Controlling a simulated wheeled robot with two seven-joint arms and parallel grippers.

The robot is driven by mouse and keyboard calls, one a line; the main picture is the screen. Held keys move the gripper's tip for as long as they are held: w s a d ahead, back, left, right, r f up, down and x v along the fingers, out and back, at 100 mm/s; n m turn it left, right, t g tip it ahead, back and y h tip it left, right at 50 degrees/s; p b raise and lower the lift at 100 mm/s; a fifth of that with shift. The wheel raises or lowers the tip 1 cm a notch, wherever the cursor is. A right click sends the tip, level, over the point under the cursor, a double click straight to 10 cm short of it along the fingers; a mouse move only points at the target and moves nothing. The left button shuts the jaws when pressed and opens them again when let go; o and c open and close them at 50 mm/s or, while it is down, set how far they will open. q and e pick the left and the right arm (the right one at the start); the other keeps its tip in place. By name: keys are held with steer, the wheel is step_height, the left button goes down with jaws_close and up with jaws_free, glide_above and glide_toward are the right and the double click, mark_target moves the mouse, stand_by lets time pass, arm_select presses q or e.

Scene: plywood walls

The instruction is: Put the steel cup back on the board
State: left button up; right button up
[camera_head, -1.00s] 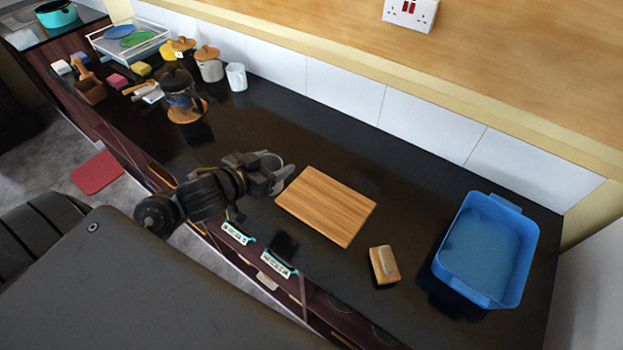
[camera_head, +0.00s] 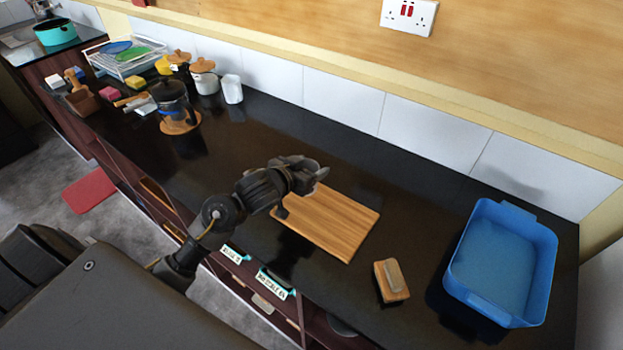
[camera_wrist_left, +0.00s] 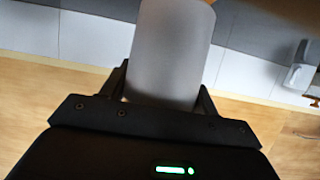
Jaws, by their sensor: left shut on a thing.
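The steel cup (camera_wrist_left: 172,50) shows in the left wrist view as a plain grey cylinder between the fingers of my left gripper. My left gripper (camera_head: 312,172) is shut on it. In the head view the gripper and wrist hide most or all of the cup. The gripper is over the far left corner of the wooden board (camera_head: 335,225), seemingly above it; the exact height is unclear. The board lies flat on the dark counter, and its visible surface is bare. My right gripper is not in view.
A wooden block with a pale top (camera_head: 391,280) lies right of the board, and a blue basin (camera_head: 505,262) stands farther right. A glass press (camera_head: 172,100) on a wooden mat, canisters (camera_head: 204,77) and a white mug (camera_head: 232,89) stand at the left back. The counter behind the board is clear.

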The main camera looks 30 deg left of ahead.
arm_select(q)
steer(key=shift+w+d+f, duration=0.1)
steer(key=shift+w+f, duration=0.1)
steer(key=shift+f, duration=0.8)
steer(key=shift+w+d+f, duration=0.1)
steer(key=shift+w+f, duration=0.05)
steer(key=shift+f, duration=0.8)
steer(key=shift+f, duration=0.15)
steer(key=o, duration=1.1)
steer(key=shift+s+a, duration=0.1)
steer(key=v, duration=1.2)
